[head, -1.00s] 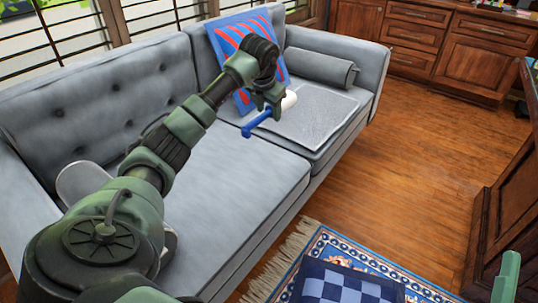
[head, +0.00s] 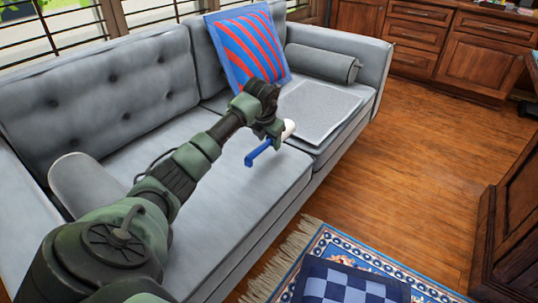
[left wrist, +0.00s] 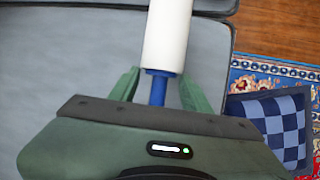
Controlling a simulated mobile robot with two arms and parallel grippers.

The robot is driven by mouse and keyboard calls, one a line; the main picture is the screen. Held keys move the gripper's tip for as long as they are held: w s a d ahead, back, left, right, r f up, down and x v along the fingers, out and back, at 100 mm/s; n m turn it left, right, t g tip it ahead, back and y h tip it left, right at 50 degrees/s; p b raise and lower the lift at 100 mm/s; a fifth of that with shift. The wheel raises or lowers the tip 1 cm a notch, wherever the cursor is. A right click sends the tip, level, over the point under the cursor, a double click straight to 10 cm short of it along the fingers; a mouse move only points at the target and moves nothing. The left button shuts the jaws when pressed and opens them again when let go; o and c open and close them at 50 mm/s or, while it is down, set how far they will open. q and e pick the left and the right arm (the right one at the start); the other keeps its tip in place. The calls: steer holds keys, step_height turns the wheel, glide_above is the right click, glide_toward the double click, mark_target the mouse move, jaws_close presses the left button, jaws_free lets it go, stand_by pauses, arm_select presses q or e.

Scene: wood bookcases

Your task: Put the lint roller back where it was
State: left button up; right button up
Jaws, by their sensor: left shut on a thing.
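The lint roller has a blue handle (head: 262,151) and a white roll that shows past my left gripper (head: 268,134) in the head view. My left gripper is shut on the lint roller, above the front part of the grey sofa seat. In the left wrist view the white roll (left wrist: 167,35) points away from the gripper, and the blue neck (left wrist: 158,88) lies between the two green fingers. The seat (head: 215,190) of the sofa is below. My right gripper does not show in the head view.
A grey textured mat (head: 318,110) lies on the far seat cushion, beside a striped red and blue pillow (head: 247,45) and a grey bolster (head: 322,63). A patterned rug (head: 375,262) with a checkered cushion (head: 345,287) is on the floor. Wooden cabinets stand at the back right.

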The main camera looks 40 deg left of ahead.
arm_select(q)
step_height(320, 180, down, 6)
steer(key=shift+r+b, duration=0.25)
steer(key=shift+b, duration=0.75)
steer(key=o, duration=1.3)
steer(key=shift+r, duration=0.15)
